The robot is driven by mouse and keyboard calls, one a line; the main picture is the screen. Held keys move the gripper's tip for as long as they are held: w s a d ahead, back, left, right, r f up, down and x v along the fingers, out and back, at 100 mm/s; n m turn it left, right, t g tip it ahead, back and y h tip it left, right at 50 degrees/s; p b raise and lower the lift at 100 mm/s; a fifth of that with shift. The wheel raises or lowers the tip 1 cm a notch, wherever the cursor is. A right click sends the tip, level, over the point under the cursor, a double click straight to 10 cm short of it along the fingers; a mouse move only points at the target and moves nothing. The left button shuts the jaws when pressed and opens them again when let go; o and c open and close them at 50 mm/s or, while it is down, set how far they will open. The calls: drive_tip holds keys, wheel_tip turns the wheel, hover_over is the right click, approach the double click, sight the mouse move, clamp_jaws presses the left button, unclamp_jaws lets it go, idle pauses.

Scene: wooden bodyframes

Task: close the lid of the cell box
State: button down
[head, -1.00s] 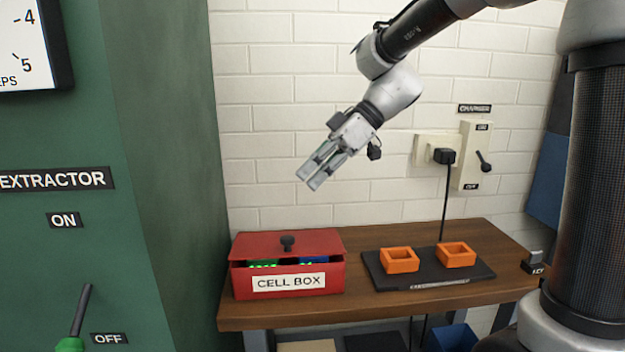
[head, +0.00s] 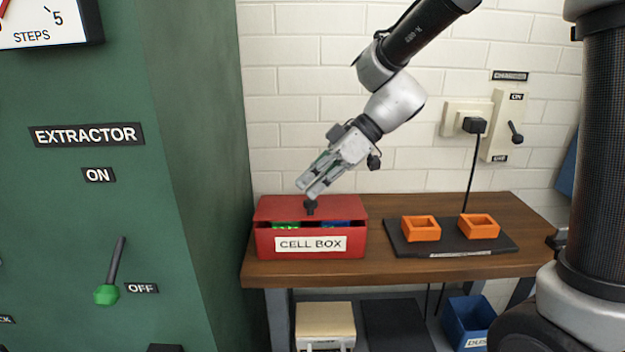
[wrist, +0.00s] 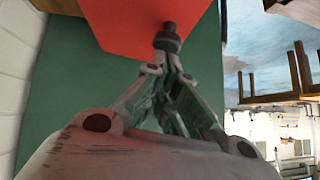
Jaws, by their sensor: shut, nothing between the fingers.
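The red cell box (head: 355,246) stands on the wooden bench, with a white label on its front. Its red lid (head: 346,207) is partly open, and green and blue cells show through the gap at the front. A black knob (head: 311,208) stands on the lid. My gripper (head: 305,193) is shut and empty, pointing down at the knob from just above it. In the wrist view the knob (wrist: 168,40) lies right beyond my fingertips against the red lid (wrist: 125,28); I cannot tell whether they touch.
A black charger plate (head: 452,243) with two orange holders (head: 421,228) lies to the right on the bench (head: 385,270). A cable runs up to a wall plug (head: 473,125). The green extractor (head: 190,200) stands close on the left. A blue bin (head: 465,325) is below.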

drive_tip(key=shift+s+f, duration=0.1)
drive_tip(key=shift+s+f, duration=0.65)
drive_tip(key=shift+f, duration=0.2)
